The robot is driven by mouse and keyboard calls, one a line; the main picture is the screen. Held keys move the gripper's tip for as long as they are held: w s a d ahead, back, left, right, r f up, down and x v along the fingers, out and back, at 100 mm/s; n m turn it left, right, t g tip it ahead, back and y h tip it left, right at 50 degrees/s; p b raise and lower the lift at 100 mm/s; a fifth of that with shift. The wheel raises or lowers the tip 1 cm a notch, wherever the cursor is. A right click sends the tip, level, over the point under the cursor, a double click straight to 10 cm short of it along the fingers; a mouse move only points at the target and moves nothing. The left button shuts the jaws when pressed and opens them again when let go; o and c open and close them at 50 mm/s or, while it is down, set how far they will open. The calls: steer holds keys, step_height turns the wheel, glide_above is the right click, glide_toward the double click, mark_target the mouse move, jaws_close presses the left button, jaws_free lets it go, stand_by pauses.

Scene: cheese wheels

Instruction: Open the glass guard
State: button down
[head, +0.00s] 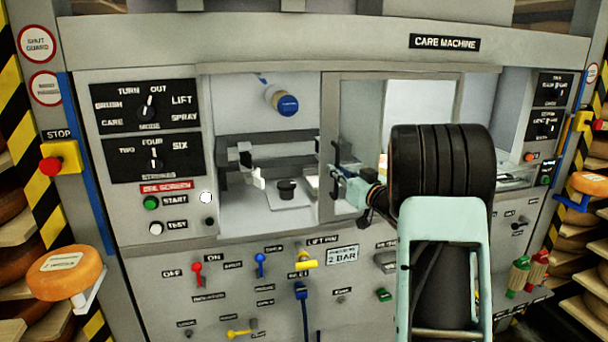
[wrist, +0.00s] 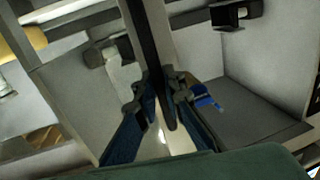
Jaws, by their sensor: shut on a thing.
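The glass guard (head: 364,78) is a grey-framed pane across the right part of the machine's window. The left part of the window stands uncovered. A dark upright handle (head: 335,154) is on the guard's left frame post. My gripper (head: 337,181) is at this handle, its fingers closed around it. In the wrist view my gripper (wrist: 161,98) has one finger on each side of a long dark bar (wrist: 143,35), which appears to be the handle. My arm hides the guard's lower right part in the head view.
Inside the uncovered bay are a blue-capped nozzle (head: 283,103) and a dark knob-like piece (head: 287,190) on a plate. Below are a red lever (head: 197,272) and a yellow lift-pin handle (head: 306,260). A stop button (head: 52,164) and a cheese wheel (head: 66,273) are at left.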

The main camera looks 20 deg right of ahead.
steer(key=d+p, duration=0.1)
steer(key=d, duration=0.8)
steer(key=shift+d, duration=0.35)
steer(key=shift+r, duration=0.1)
steer(key=c, duration=2)
jaws_free()
steer(key=shift+c, duration=0.2)
steer(key=s+d, duration=0.2)
steer(key=s, duration=0.9)
steer(key=shift+s+d, duration=0.15)
steer(key=shift+s, duration=0.2)
